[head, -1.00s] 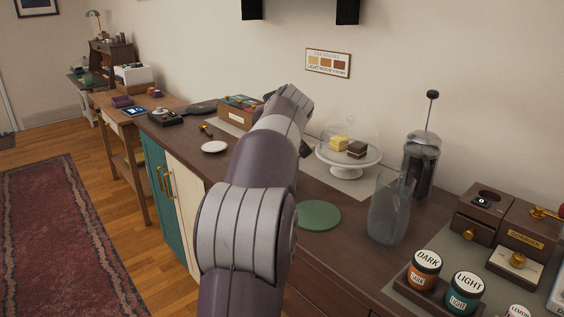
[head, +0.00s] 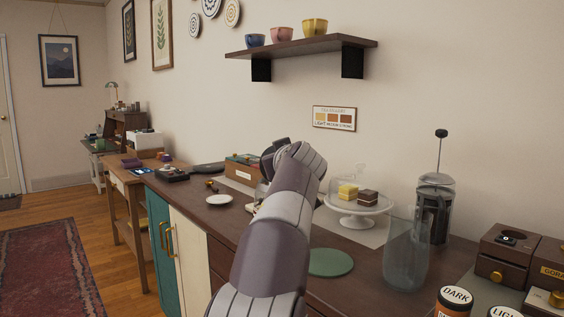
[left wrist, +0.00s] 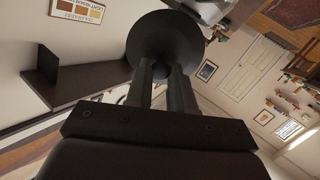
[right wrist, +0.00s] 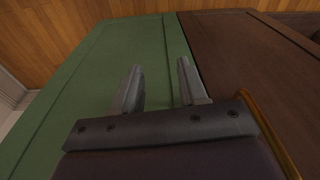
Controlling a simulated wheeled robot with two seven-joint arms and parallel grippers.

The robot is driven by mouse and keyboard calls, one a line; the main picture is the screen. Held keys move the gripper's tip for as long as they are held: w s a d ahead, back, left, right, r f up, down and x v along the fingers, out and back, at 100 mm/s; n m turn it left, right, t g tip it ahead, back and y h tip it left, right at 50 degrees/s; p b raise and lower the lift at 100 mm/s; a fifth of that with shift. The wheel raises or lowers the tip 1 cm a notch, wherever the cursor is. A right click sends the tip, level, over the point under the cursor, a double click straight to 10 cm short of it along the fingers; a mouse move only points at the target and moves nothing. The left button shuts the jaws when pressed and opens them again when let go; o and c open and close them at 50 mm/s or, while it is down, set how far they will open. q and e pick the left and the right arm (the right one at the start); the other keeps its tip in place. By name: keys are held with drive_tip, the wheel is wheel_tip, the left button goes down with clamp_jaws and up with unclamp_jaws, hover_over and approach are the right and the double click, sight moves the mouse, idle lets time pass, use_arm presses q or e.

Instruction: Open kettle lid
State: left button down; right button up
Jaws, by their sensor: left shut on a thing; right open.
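In the left wrist view my left gripper (left wrist: 160,76) is shut, with a dark round disc (left wrist: 166,45) at its fingertips that looks like the kettle lid. The disc's face blocks what lies behind it. In the head view an arm reaches away over the counter, and its far end hides its gripper. The kettle itself I cannot make out clearly; a small pale shape (head: 261,190) shows beside the arm. My right gripper (right wrist: 158,78) is open and empty, in front of a green panel (right wrist: 90,90).
The counter carries a cake stand (head: 357,212), a glass jug (head: 405,258), a French press (head: 434,208), a green round mat (head: 330,262), a white plate (head: 219,199) and jars (head: 455,302) at the right. A wall shelf (head: 300,47) with cups hangs above.

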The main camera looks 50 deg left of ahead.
use_arm(q)
drive_tip(key=c, duration=1.1)
unclamp_jaws()
drive_tip(key=shift+a+f, duration=0.1)
drive_tip(key=shift+f, duration=0.1)
drive_tip(key=shift+c, duration=0.2)
drive_tip(key=shift+o, duration=0.8)
drive_tip(key=shift+a, duration=0.1)
drive_tip(key=b+v, duration=0.2)
drive_tip(key=v, duration=1)
drive_tip(key=shift+s+d, duration=0.15)
drive_tip(key=shift+d, duration=0.2)
